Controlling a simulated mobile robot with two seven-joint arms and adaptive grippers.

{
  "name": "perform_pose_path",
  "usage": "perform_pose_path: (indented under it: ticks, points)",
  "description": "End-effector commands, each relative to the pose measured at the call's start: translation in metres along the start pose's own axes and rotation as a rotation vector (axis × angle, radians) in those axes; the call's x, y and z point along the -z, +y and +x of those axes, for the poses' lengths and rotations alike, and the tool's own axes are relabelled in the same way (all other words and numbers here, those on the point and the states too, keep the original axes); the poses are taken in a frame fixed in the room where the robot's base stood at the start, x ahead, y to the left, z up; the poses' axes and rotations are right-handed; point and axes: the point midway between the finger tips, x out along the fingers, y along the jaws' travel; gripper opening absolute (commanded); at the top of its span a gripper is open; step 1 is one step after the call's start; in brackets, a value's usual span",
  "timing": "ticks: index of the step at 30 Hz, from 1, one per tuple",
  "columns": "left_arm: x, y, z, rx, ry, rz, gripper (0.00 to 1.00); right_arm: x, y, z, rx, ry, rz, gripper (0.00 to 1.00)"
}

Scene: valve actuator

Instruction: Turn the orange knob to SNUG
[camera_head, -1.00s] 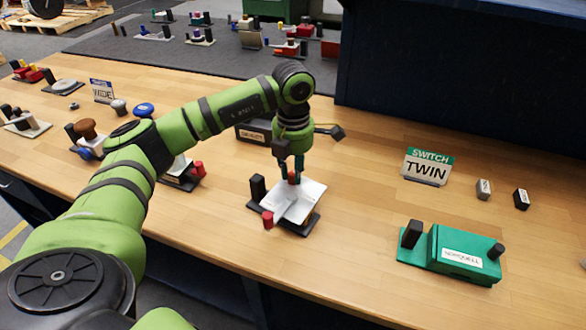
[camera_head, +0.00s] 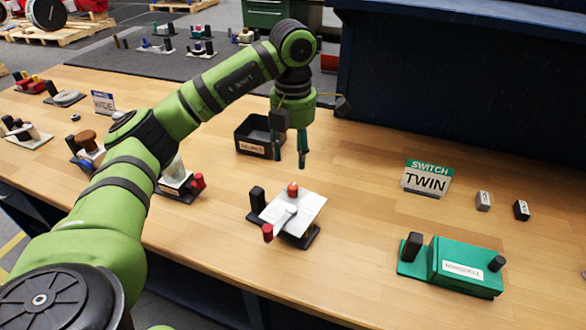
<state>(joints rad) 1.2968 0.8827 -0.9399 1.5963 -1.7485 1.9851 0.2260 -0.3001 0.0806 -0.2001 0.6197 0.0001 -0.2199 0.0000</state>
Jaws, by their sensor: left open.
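An orange-red knob (camera_head: 292,189) stands at the back of a small device with a white-grey plate (camera_head: 306,209) on a dark base. A black post (camera_head: 257,199) is at the device's left, and a red cylinder-shaped part (camera_head: 267,232) is at its front left. No SNUG marking is readable. My left gripper (camera_head: 288,164) is open and empty, pointing down above and behind the knob, with its two green fingers apart and clear of it. My right gripper is not in view.
A green box device (camera_head: 452,265), a SWITCH TWIN sign (camera_head: 427,178) and two small blocks are at the right. Another device with a red knob (camera_head: 198,181) is left of the knob's device. Bare wood surrounds the device's right side.

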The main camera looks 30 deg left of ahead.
Motion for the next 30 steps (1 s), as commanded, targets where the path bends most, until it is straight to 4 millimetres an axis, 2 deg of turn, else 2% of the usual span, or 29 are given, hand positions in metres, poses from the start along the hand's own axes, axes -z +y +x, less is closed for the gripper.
perform_pose_path:
  ticks: [1,6,17,20,24,30]
  points:
    - [-0.001,0.000,-0.009,-0.001,-0.002,0.000,0.48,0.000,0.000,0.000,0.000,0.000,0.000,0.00]
    - [0.000,0.000,-0.024,0.000,0.000,0.000,0.48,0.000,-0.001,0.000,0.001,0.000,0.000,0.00]
    - [0.000,0.000,-0.027,0.001,0.002,0.000,0.48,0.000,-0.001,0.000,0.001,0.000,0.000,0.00]
    - [0.001,0.000,-0.020,0.003,0.007,-0.005,0.48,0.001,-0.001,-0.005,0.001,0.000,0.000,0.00]
    - [0.002,0.000,0.006,0.004,0.009,-0.025,0.48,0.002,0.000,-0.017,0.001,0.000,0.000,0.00]
    - [0.004,0.000,0.032,0.001,0.004,-0.041,0.48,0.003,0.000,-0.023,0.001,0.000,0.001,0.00]
